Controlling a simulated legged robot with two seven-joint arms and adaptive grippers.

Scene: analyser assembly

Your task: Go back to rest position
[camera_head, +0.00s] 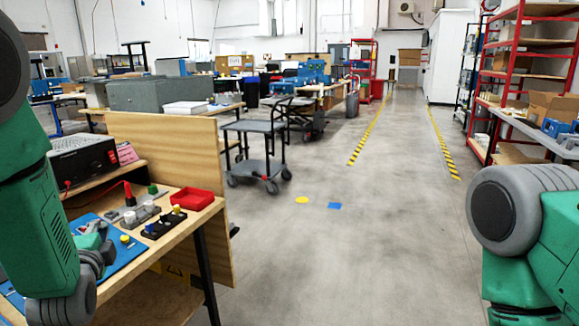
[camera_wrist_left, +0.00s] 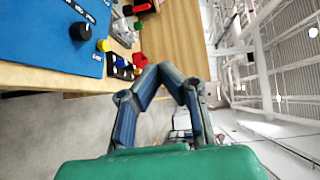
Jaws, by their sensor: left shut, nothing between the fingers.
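My left gripper (camera_head: 98,240) is at the left, beside the workbench (camera_head: 183,218). In the left wrist view its two blue-grey fingers (camera_wrist_left: 170,70) come together at the tips with nothing between them. Part of the blue panel (camera_head: 128,248) shows behind the gripper; in the wrist view the panel (camera_wrist_left: 60,30) has a black knob and a yellow button. My right arm (camera_head: 530,235) shows at the right edge, but its gripper is out of view.
On the bench are a red tray (camera_head: 193,198), a black block (camera_head: 163,224) with coloured knobs, and a black instrument (camera_head: 84,160). A wooden board (camera_head: 180,150) stands along the bench's far side. A grey cart (camera_head: 262,168) is beyond.

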